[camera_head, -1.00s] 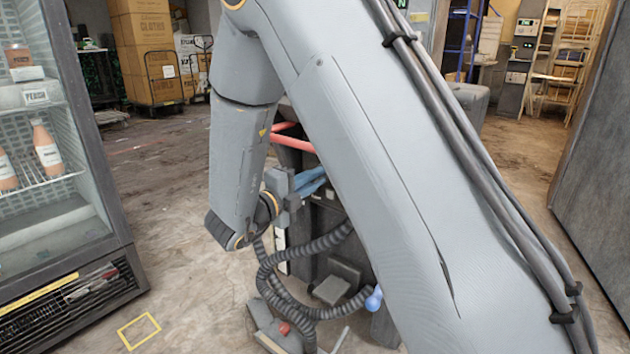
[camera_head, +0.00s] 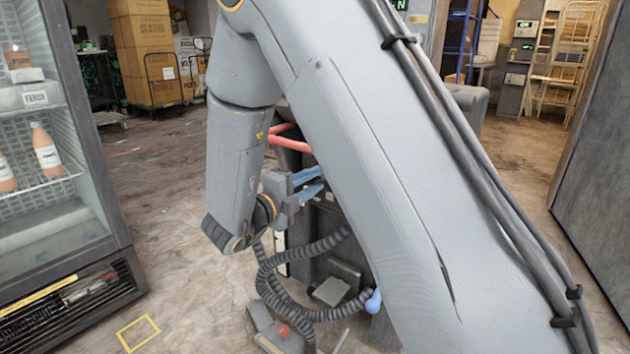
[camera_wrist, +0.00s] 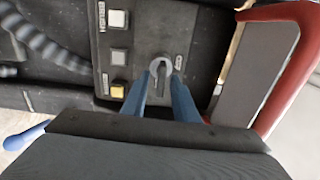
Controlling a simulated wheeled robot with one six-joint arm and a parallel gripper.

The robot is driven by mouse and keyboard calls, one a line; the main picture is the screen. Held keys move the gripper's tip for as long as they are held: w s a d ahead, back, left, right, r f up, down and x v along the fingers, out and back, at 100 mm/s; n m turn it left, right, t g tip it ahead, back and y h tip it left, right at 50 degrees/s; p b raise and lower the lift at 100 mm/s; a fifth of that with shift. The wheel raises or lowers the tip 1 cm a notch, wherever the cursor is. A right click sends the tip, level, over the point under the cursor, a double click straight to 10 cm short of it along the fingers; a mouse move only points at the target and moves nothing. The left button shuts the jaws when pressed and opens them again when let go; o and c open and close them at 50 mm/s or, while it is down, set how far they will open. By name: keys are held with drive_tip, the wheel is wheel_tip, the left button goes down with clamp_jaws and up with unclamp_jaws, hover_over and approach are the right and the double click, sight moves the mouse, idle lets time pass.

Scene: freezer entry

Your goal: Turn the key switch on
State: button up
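The key switch (camera_wrist: 160,66) shows in the wrist view as a light grey ring with a dark key in it, on a dark control panel. My gripper (camera_wrist: 163,77) has two blue fingers, which point at the switch. The fingertips stand apart on either side of the key, with a gap between them. I cannot tell whether either finger touches the key. In the head view my gripper (camera_head: 314,183) is at the dark machine (camera_head: 325,225), and my arm hides the switch.
A red bar (camera_wrist: 304,62) runs at the right. Ribbed hoses (camera_head: 300,312) hang below. A glass-door fridge (camera_head: 112,190) stands at the left.

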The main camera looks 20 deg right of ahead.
sight(309, 183)
drive_tip(key=v, duration=0.7)
drive_tip(key=shift+a+p, duration=0.15)
drive_tip(key=shift+p, duration=0.2)
